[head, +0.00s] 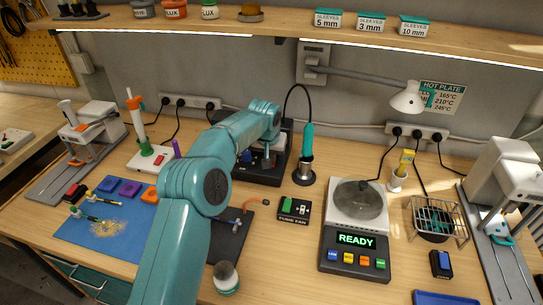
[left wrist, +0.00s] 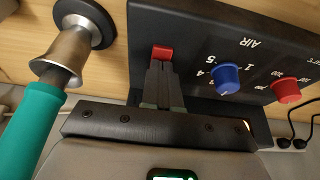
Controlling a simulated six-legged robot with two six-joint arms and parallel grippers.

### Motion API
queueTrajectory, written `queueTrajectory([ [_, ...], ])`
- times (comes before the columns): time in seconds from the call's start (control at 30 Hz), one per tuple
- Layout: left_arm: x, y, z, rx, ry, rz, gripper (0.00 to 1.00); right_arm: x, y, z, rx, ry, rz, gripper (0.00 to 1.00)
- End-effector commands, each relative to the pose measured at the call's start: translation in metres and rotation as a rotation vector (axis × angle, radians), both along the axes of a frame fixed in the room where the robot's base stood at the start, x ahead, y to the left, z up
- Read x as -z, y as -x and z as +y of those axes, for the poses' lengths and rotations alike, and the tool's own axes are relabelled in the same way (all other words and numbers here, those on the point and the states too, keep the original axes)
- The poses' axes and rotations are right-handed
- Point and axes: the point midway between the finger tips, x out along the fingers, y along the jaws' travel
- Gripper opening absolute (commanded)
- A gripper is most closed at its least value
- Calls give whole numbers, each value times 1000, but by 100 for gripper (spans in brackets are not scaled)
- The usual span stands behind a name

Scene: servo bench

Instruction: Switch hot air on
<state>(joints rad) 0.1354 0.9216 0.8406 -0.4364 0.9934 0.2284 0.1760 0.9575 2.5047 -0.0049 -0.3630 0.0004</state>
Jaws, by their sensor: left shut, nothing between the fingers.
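The black hot air station (head: 258,181) stands at the back middle of the bench, partly covered by my left arm in the head view. In the left wrist view its front panel (left wrist: 200,35) carries a red switch (left wrist: 162,51), a blue AIR knob (left wrist: 227,78) and a red knob (left wrist: 286,90). My left gripper (left wrist: 161,66) is shut and empty. Its fingertips are right at the red switch; I cannot tell whether they touch it or which way it is set. The teal hot air handpiece (head: 307,142) stands in its holder (head: 304,177). My right gripper is not in view.
A green-switched fume fan box (head: 293,209) lies in front of the station. A hot plate reading READY (head: 355,240) is to the right, with a wire basket (head: 438,219) beyond it. A blue mat (head: 95,240) with parts lies at left. A shelf (head: 270,29) spans the back.

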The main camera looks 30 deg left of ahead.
Motion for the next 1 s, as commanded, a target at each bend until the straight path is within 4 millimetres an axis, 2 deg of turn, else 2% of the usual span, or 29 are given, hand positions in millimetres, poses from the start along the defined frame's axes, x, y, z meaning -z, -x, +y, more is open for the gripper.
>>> queueTrajectory([
  [0.03, 13, 5, -2, 3, 5, 31, 0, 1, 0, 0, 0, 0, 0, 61],
  [0.07, 13, 5, -2, 3, 5, 31, 0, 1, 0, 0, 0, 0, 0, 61],
  [0.17, 10, 6, -2, 3, 4, 30, 0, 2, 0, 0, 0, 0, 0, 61],
  [0.27, -1, 8, -3, 3, 4, 26, 0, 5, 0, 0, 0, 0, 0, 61],
  [0.7, -105, 41, -12, 1, 1, 1, 0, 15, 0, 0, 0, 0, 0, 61],
  [0.9, -140, 53, -15, 1, -1, -1, 0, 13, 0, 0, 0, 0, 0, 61],
  [1.0, -149, 56, -15, 0, -1, -2, 0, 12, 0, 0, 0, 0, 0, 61],
])
